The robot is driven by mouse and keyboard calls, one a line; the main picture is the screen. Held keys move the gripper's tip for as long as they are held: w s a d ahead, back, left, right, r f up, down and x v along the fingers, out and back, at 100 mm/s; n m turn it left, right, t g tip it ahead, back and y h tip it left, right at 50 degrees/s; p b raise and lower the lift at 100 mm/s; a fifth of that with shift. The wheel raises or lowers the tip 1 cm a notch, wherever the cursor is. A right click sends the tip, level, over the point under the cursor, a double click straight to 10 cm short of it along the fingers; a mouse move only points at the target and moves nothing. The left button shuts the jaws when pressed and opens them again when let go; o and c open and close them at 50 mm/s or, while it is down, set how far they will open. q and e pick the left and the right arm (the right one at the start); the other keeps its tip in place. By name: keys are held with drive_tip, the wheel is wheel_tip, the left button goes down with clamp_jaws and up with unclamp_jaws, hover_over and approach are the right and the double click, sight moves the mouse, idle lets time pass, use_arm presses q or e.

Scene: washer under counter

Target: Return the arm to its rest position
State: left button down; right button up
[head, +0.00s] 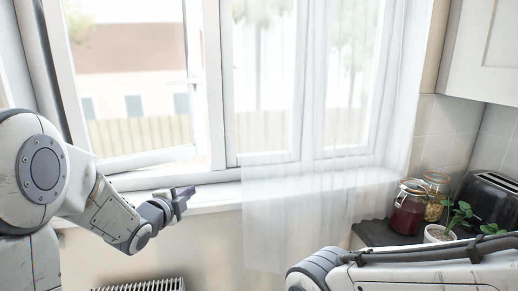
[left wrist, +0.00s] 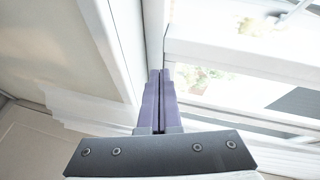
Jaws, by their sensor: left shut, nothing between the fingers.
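My left arm comes in from the left in the head view, bent at the elbow. Its gripper (head: 186,193) is in front of the window sill, below the window frame. In the left wrist view the two purple fingers of the left gripper (left wrist: 160,75) are pressed together and empty, pointing toward the white window frame (left wrist: 155,35). I cannot tell whether the fingertips touch the frame. My right arm crosses the lower right of the head view; its gripper is out of view.
The window (head: 140,90) has its left sash standing open. A sheer curtain (head: 290,210) hangs right of my left gripper. At the right, the dark counter (head: 385,236) holds jars (head: 409,208), a potted plant (head: 447,228) and a toaster (head: 492,200). A radiator (head: 145,285) is below.

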use_arm(q)
drive_tip(key=s+d+f+n+g+y, duration=0.1)
drive_tip(key=s+d+f+n+g, duration=0.25)
drive_tip(key=s+d, duration=0.3)
drive_tip(key=s+d+f+n+g, duration=0.35)
drive_tip(key=s+d, duration=0.25)
drive_tip(key=s, duration=0.2)
drive_tip(key=s+d+f+n+g, duration=0.1)
drive_tip(key=s+g, duration=0.3)
drive_tip(key=s, duration=0.7)
drive_tip(key=s+f+n+g+y, duration=0.1)
drive_tip(key=s+f+n+g, duration=0.2)
drive_tip(key=s, duration=0.9)
drive_tip(key=shift+d+g+y, duration=0.3)
drive_tip(key=shift+d+g, duration=0.1)
drive_tip(key=shift+g, duration=0.3)
drive_tip(key=shift+s+r, duration=0.2)
drive_tip(key=shift+s, duration=0.1)
